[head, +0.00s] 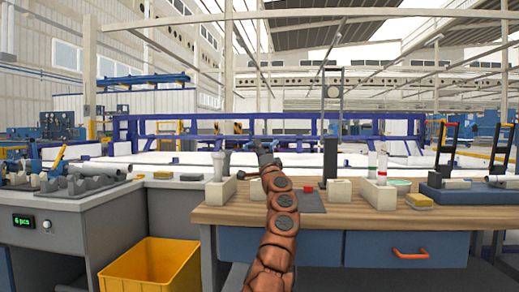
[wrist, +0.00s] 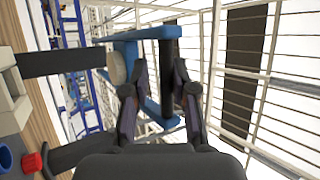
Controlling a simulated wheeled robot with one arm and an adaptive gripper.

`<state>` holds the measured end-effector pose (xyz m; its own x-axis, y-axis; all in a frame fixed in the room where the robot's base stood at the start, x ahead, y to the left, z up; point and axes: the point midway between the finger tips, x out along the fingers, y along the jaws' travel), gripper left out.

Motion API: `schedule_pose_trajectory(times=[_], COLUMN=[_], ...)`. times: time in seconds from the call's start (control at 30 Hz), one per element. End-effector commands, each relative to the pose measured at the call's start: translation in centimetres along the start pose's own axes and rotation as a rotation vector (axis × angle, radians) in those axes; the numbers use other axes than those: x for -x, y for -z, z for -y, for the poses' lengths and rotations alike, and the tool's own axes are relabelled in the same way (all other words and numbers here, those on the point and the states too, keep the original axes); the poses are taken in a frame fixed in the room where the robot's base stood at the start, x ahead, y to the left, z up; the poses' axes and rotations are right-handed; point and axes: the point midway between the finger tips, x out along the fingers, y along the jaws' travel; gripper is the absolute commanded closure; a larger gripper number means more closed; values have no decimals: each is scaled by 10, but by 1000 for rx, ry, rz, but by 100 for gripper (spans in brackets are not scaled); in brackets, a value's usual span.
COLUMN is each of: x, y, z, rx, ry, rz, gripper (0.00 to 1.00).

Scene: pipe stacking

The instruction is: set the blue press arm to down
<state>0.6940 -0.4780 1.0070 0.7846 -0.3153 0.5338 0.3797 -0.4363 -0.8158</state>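The press stands on the wooden bench, with a dark post (head: 331,158) and a tall frame at its top. This frame is the press arm (head: 333,69), and it points upward above a pale round disc. In the wrist view the press arm (wrist: 172,32) is a blue frame with a dark crossbar (wrist: 167,85). My gripper (head: 264,152) is left of the post in the head view. In the wrist view my gripper (wrist: 160,66) is open, its fingers to either side of the crossbar in the picture. I cannot tell whether they touch it or how far beyond it is.
A dark blue rack (head: 470,193) is at right, a yellow bin (head: 150,272) at lower left.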

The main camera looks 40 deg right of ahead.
Motion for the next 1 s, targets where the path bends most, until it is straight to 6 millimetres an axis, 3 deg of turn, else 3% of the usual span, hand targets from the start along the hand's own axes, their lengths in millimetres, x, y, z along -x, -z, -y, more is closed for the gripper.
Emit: schedule_pose_trajectory(times=[0.13, 0.57, 1.0], x=[0, -4, -26], y=[0, 1, 12], z=[-1, 5, 40], rx=[1, -2, 0], ry=[-1, 2, 3], rz=[0, 0, -1], gripper=[62, 62, 62])
